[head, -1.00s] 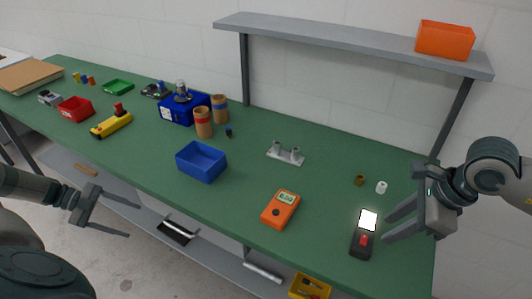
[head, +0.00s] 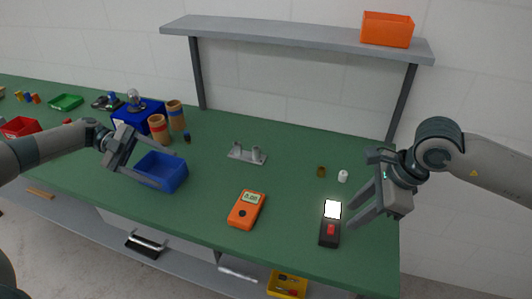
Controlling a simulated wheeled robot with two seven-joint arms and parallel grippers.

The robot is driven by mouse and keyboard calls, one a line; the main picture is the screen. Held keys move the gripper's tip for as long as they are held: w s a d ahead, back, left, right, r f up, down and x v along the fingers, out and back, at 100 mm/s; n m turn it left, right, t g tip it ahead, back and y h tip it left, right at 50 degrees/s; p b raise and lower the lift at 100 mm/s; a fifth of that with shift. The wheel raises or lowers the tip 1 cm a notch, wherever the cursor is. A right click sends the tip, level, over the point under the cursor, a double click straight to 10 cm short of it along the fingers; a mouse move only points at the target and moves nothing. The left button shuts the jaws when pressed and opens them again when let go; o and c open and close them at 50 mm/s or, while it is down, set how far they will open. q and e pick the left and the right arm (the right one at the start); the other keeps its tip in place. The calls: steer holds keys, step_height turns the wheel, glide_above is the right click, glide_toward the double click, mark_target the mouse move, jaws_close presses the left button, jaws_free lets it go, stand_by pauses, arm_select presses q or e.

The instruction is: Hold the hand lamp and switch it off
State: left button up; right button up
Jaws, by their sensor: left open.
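The hand lamp (head: 330,232) is a dark block with a red switch and a bright white lit panel (head: 332,209). It lies on the green bench top at the right. My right gripper (head: 352,214) is just to the right of the lamp with its fingers apart and nothing between them. I cannot tell whether a fingertip touches the lamp. My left gripper (head: 160,170) is open and empty, over the bench in front of the blue open bin, and its fingers partly cover that bin.
An orange meter (head: 246,210) lies left of the lamp. The blue open bin (head: 172,178) stands further left. A grey fixture (head: 248,154), a white cylinder (head: 343,176) and a brown cylinder (head: 321,171) stand behind. A shelf (head: 300,39) overhangs the back. Bench between meter and lamp is clear.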

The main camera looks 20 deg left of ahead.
arm_select(q)
steer(key=w+d+r+m+g+y, duration=0.1)
steer(key=w+d+r+m+y, duration=0.15)
steer(key=d+r, duration=0.55)
steer(key=w+d+r+m+y, duration=0.1)
steer(key=w+d+r+m, duration=0.15)
steer(key=r, duration=0.85)
steer(key=w+d+r+m+g+y, duration=0.1)
steer(key=w+d+r+m+y, duration=0.15)
steer(key=d+r, duration=0.55)
steer(key=m+t+y, duration=0.2)
steer(key=y, duration=0.7)
glide_above(333, 211)
step_height(333, 211, down, 20)
steer(key=shift+f, duration=0.15)
steer(key=shift+f, duration=0.1)
step_height(333, 211, down, 17)
steer(key=shift+f, duration=0.1)
steer(key=shift+c, duration=0.2)
